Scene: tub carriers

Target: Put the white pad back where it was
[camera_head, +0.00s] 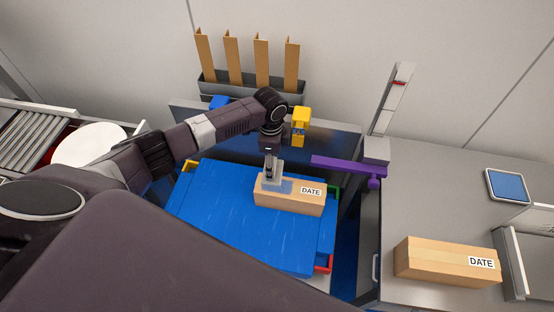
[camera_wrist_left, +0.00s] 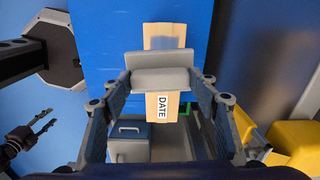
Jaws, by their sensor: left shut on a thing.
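A light grey-white block, which looks like the white pad (camera_wrist_left: 160,72), is between the fingers of my left gripper (camera_wrist_left: 162,92) in the left wrist view. That gripper (camera_head: 271,176) is shut on it, close over a cardboard box labelled DATE (camera_head: 305,203). Whether the pad touches the box I cannot tell. A bluish patch (camera_head: 278,186) shows on the box top beside the fingers. The box lies on a blue tub lid (camera_head: 225,225). What looks like my right gripper (camera_wrist_left: 42,123) shows empty with fingers apart at the left wrist view's lower left.
A grey bench on the right holds another DATE box (camera_head: 440,262) and a blue-topped tablet or pad (camera_head: 507,186). A purple arm (camera_head: 345,165) and a yellow block (camera_head: 300,119) stand near my left gripper. A rack with upright cardboard pieces (camera_head: 250,88) is behind.

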